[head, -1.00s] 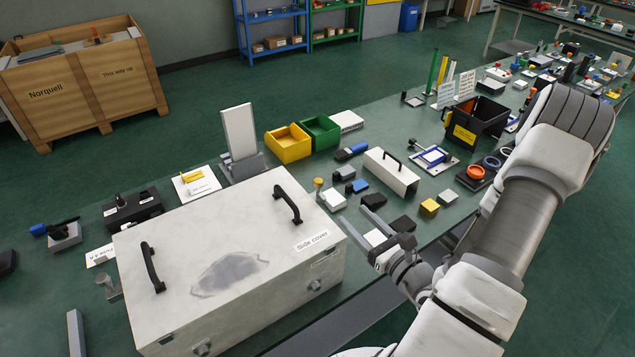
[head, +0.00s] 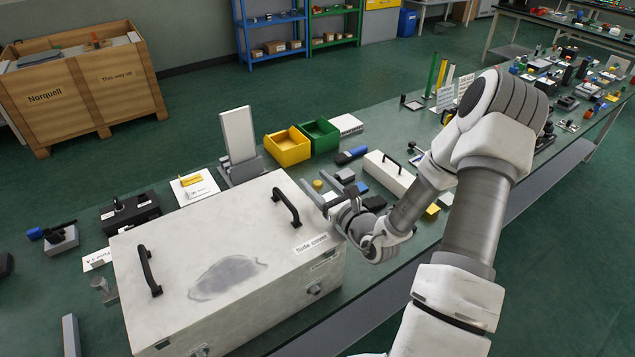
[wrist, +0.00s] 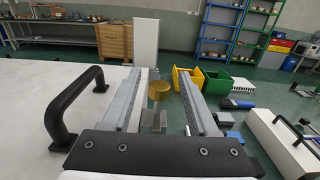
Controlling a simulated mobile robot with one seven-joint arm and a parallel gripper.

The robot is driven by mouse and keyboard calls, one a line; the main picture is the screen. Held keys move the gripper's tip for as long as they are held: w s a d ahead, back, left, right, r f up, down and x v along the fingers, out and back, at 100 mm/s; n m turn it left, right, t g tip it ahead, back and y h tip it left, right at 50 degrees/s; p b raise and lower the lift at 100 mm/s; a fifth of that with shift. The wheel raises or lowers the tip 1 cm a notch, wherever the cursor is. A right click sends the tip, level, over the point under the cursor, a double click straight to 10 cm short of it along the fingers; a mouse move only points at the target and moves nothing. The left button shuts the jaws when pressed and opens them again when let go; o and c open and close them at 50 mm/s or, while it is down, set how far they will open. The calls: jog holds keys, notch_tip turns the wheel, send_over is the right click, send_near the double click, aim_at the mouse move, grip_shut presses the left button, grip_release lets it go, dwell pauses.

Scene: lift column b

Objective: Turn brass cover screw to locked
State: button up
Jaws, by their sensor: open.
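A round brass-coloured knob (head: 317,184) shows just behind the large pale box (head: 180,235) labelled as a cover. In the wrist view the brass knob (wrist: 158,89) appears upright on a grey base, between my fingers in the picture. My gripper (head: 312,178) is open and empty over the box's right back corner. Its fingertips (wrist: 158,72) point toward the brass knob's side; I cannot tell whether the knob lies within their reach. Two grey round fittings, one at the right (head: 314,291), sit on the box's front face. No locked marking is legible.
Black handles (head: 287,207) and (head: 149,271) rise from the box top. Yellow (head: 287,148) and green (head: 320,137) bins and an upright white panel (head: 238,135) stand behind. A white block with a handle (head: 389,174) and small parts crowd the right.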

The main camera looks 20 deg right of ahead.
grip_shut()
jog(key=shift+m+h, duration=0.3)
jog(key=shift+h, duration=0.1)
jog(key=m+h+p, duration=0.1)
jog(key=h, duration=0.1)
jog(key=shift+a+m+h, duration=0.1)
jog(key=shift+m+h, duration=0.2)
jog(key=shift+r+m+h+p, duration=0.15)
jog(key=shift+m+h+p, duration=0.65)
jog(key=shift+h, duration=0.3)
jog(key=h+p, duration=0.1)
jog(key=p, duration=0.2)
jog(key=shift+r+m+h, duration=0.1)
jog(key=shift+m+h, duration=0.2)
jog(key=shift+m, duration=0.1)
jog(key=shift+m+h+p, duration=0.3)
jog(key=shift+h+p, duration=0.1)
jog(key=shift+p, duration=0.55)
jog(key=shift+f+m+g+h+p, duration=0.35)
jog(key=shift+h+p, duration=0.25)
jog(key=shift+p, duration=0.75)
jog(key=shift+r, duration=0.1)
